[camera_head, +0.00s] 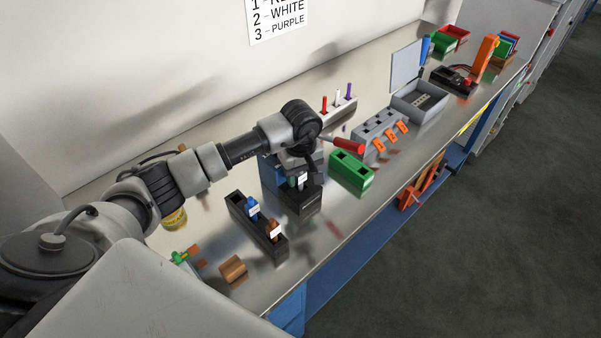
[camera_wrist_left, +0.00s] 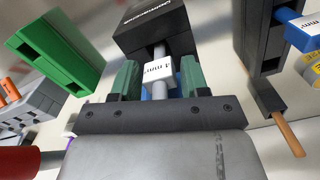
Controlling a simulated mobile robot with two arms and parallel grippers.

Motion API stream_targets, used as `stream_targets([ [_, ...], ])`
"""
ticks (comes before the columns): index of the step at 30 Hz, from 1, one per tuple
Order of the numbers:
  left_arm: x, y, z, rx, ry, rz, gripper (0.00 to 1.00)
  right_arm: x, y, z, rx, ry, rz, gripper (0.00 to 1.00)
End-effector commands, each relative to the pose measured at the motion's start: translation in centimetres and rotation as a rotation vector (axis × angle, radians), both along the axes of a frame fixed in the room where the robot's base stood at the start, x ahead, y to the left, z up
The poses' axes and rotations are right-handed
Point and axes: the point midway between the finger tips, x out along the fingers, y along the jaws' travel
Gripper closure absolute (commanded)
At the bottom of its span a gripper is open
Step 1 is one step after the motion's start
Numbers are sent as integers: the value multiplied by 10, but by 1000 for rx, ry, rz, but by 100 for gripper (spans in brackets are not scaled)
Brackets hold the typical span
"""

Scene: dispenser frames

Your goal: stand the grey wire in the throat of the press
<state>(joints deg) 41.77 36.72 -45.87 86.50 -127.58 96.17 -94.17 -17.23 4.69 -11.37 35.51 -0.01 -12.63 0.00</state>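The press (camera_head: 300,200) has a black base, a blue column and a lever with a red handle (camera_head: 347,146). My left gripper (camera_head: 299,181) is at the press, pointing down between its head and base. In the left wrist view its green-padded fingers (camera_wrist_left: 155,82) are shut on the grey wire (camera_wrist_left: 160,50), which has a white tag marked 4 mm. The wire's far end meets the black press block (camera_wrist_left: 150,27); I cannot tell whether it is inside the throat. My right gripper is not in view.
A black rack (camera_head: 243,216) with blue and brown tagged pieces stands in front of the press. A green block (camera_head: 351,174) with square holes stands to its right. A grey block with orange levers (camera_head: 380,131) and an open grey box (camera_head: 418,104) are farther along the bench.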

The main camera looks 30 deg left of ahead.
Motion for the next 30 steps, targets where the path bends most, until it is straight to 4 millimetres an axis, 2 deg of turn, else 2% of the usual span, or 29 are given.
stream_targets([
  [1, 0, 0, 1, 0, 0, 0, 47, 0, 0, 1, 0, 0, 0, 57],
  [3, 0, 0, 1, 0, 0, 0, 40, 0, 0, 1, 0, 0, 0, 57],
  [14, 0, 0, 7, -1, 0, 1, 40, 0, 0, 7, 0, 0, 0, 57],
  [15, 1, 0, 9, -1, -4, 0, 40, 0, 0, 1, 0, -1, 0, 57],
  [17, 1, 0, 17, -1, -5, 0, 40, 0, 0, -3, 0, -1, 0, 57],
  [27, 1, 0, 90, -1, -6, 0, 40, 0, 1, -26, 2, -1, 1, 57],
  [30, 1, 0, 106, 0, -4, 1, 40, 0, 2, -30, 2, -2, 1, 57],
])
